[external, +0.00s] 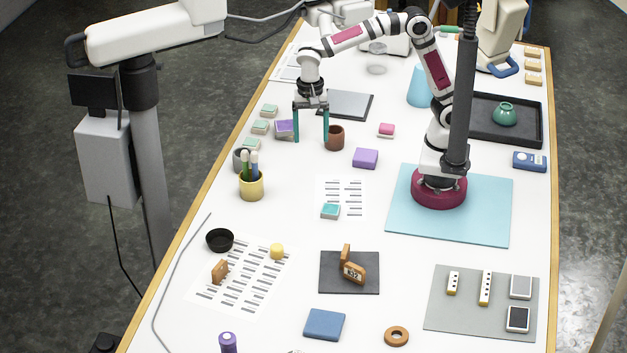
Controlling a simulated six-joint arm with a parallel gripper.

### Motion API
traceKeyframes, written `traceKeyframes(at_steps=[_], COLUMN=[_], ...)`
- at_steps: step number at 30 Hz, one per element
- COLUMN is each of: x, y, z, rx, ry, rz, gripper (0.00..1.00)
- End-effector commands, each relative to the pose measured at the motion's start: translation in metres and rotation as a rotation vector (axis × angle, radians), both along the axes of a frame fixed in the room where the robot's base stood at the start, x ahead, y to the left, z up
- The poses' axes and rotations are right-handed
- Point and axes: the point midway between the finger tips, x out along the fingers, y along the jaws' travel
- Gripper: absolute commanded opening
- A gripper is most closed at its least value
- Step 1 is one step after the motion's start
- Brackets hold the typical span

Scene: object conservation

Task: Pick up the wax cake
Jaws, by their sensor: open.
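A small yellow cylinder (277,251), which looks like the wax cake, stands on the upper right of a printed sheet (235,293) in the lower left of the external view. My gripper (311,141) is at the upper middle, well behind the yellow cylinder and apart from it. Its two teal fingers point down, spread apart, with nothing between them. The left finger shows near a purple block (284,128), and the right finger overlaps the edge of a brown cup (335,139). I cannot tell whether it touches either.
A black bowl (219,240) and a small brown block (220,271) stand left of the yellow cylinder. A dark mat (333,284) with brown pieces is at its right. A yellow pen cup (251,187) stands behind it. Bare table lies between the cylinder and the teal block (330,211).

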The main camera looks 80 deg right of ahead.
Motion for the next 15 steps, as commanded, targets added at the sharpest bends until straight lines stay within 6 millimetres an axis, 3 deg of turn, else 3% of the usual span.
traceKeyframes(at_steps=[1,3,6,9,11,15], x=[0.02,0.037,0.042,0.042,0.041,0.042], y=[0.044,0.098,0.152,0.177,0.182,0.181], z=[-0.019,-0.044,-0.074,-0.091,-0.101,-0.14], rx=[-0.022,-0.04,-0.051,-0.052,-0.054,-0.056], ry=[0.003,-0.01,-0.028,-0.037,-0.04,-0.038], rz=[-0.108,-0.284,-0.464,-0.558,-0.578,-0.583], gripper=[0.78,0.78,0.78,0.78,0.78,0.78])
